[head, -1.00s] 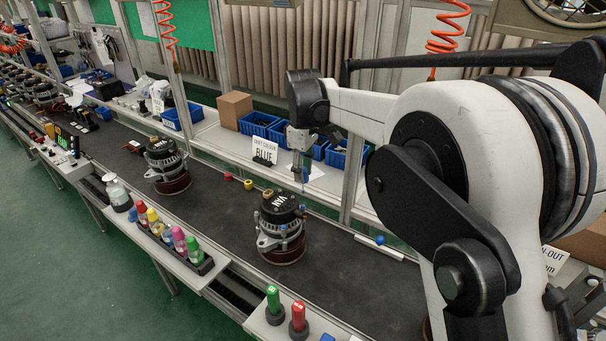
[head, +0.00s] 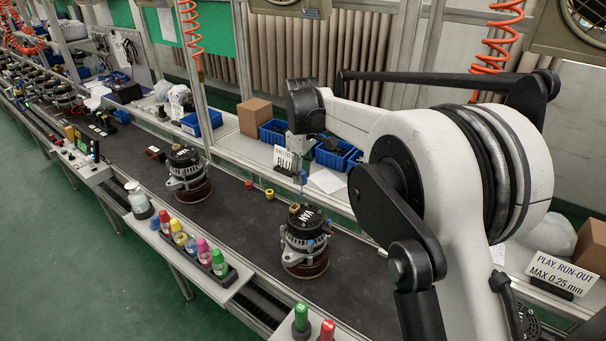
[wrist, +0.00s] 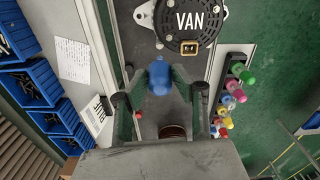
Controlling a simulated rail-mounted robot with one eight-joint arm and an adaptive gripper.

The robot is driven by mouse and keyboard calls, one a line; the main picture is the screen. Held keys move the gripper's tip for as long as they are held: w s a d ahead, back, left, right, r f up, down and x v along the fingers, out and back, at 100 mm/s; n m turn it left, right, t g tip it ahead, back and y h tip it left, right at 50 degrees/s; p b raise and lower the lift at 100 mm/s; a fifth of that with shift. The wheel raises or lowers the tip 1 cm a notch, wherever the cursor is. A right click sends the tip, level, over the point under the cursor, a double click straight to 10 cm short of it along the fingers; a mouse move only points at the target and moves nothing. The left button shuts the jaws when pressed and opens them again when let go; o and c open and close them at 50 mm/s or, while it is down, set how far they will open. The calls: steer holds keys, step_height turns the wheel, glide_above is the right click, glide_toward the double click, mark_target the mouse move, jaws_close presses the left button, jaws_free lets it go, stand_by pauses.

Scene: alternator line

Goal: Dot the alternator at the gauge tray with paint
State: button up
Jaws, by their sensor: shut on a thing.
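My gripper (head: 302,168) hangs above the far side of the belt, beyond the alternator with the VAN label (head: 307,235). It is shut on a blue paint marker (wrist: 157,76), which sits between the fingers in the wrist view. The marker's blue end points down and appears clear of the alternator. The alternator stands upright on a round brown base; its black VAN cover (wrist: 188,22) shows at the top of the wrist view, ahead of the fingers. A second alternator (head: 186,168) stands farther left on the belt. I cannot tell which item is the gauge tray.
Green and red bottles (head: 302,318) stand at the front.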

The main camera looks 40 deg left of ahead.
steer(key=shift+d, duration=0.15)
steer(key=shift+f+b, duration=1.6)
steer(key=shift+f, duration=0.45)
steer(key=shift+b, duration=0.5)
stand_by(0.4)
steer(key=shift+f+b, duration=0.35)
steer(key=shift+f, duration=0.15)
stand_by(0.4)
steer(key=shift+r, duration=0.1)
stand_by(0.6)
steer(key=shift+r+p, duration=1)
steer(key=shift+r, duration=1.45)
